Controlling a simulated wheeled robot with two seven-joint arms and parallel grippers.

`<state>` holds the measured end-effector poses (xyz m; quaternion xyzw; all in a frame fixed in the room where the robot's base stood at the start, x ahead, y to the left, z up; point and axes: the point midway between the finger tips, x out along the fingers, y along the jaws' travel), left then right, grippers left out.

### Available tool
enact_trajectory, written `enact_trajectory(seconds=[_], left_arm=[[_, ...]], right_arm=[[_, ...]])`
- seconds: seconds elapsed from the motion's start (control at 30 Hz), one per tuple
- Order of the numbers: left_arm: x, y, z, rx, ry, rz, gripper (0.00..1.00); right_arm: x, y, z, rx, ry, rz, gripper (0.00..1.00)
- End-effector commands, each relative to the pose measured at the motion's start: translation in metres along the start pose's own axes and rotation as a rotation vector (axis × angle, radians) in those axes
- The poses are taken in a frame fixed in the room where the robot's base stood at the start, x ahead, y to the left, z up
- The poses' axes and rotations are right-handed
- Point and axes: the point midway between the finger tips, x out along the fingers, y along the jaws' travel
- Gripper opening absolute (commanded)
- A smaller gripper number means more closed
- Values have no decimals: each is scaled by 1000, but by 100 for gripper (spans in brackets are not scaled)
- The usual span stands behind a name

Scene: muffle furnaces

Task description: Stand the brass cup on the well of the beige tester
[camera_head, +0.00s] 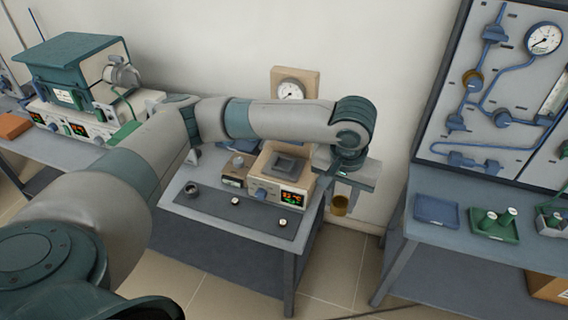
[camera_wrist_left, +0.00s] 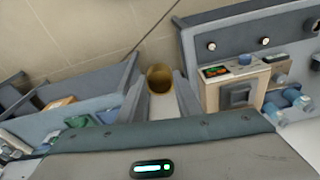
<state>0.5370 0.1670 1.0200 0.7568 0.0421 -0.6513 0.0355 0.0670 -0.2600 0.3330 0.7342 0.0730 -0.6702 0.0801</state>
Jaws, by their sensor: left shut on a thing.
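The brass cup (camera_head: 340,206) hangs in my left gripper (camera_head: 345,192), past the right edge of the bench and above the floor. In the left wrist view the cup (camera_wrist_left: 160,77) shows between the two fingertips of the left gripper (camera_wrist_left: 160,92), its open mouth visible. The beige tester (camera_head: 267,190) stands on the bench, left of the gripper, with a lit display on its front. Its dark square well (camera_head: 284,165) is on top and looks empty; it also shows in the left wrist view, right of the cup. My right gripper is out of view.
A dark mat (camera_head: 213,206) with small round items lies in front of the tester. A gauge on a beige stand (camera_head: 291,89) is behind it. A bench with blue and green trays (camera_head: 437,211) stands right, across a floor gap, below a pipe panel. A furnace (camera_head: 75,62) is left.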

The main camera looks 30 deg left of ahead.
Motion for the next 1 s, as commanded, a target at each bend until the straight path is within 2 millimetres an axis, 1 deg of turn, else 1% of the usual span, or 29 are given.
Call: enact_trajectory(seconds=[0.03, 0.07, 0.1, 0.17, 0.2, 0.3, 0.4, 0.5, 0.6, 1.0], left_arm=[[0, -25, -14, -30, -4, -7, 4], [1, -38, -21, -40, -4, -9, 4], [2, -55, -30, -54, -3, -11, 4], [4, -82, -42, -72, -2, -14, 4], [4, -99, -48, -83, -3, -16, 4], [5, -137, -61, -103, -1, -17, 4], [4, -165, -69, -116, -2, -19, 4], [4, -182, -73, -123, 0, -19, 4], [4, -189, -75, -124, 0, -18, 4], [5, -190, -77, -125, 0, -18, 4]], right_arm=[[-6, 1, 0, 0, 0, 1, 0], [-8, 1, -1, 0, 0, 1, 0], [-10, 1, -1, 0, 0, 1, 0], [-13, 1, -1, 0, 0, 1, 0], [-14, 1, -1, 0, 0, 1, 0], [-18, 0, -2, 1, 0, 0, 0], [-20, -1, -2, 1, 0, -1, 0], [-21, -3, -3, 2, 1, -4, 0], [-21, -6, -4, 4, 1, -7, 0], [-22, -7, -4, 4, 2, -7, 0]])
